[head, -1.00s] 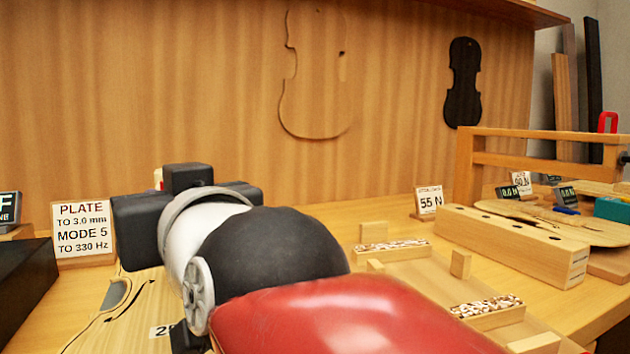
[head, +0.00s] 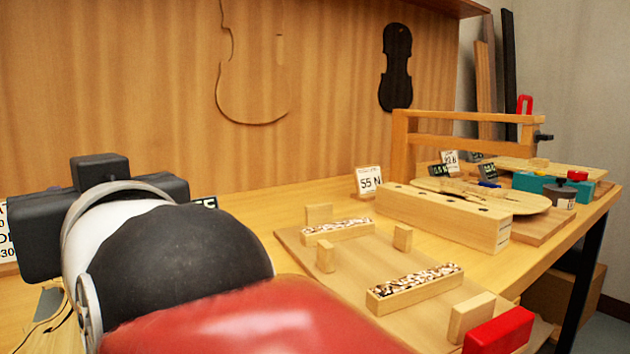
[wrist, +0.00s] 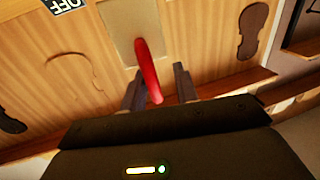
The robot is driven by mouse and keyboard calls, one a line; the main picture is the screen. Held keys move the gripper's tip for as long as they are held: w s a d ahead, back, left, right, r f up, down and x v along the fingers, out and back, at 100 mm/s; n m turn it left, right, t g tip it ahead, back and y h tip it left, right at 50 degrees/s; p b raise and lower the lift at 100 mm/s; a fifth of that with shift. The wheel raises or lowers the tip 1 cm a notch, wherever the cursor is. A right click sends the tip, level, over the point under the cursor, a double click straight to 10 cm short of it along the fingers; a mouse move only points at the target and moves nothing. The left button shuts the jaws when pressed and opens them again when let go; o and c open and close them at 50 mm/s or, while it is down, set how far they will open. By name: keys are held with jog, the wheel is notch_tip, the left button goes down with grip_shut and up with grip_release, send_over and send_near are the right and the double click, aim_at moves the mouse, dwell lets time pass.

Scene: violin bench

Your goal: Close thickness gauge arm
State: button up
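A wooden open frame (head: 450,143) stands at the back right in the head view, with a red loop (head: 524,104) and a black knob (head: 543,137) at its right end. It may be the thickness gauge, but I cannot be sure, nor tell whether its arm is open or closed. My gripper (wrist: 157,82) shows in the wrist view with its two dark fingers apart. A curved red strip (wrist: 148,72) lies between them in the picture; I cannot tell whether it touches them.
A wooden tray (head: 350,265) with several blocks and a red block (head: 500,330) lies front right. A long wooden block (head: 440,215), violin plate (head: 520,203) and teal item (head: 535,184) lie behind.

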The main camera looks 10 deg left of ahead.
jog(key=shift+d, duration=0.1)
jog(key=b+v, duration=0.1)
jog(key=v, duration=0.6)
jog(key=shift+s+d, duration=0.25)
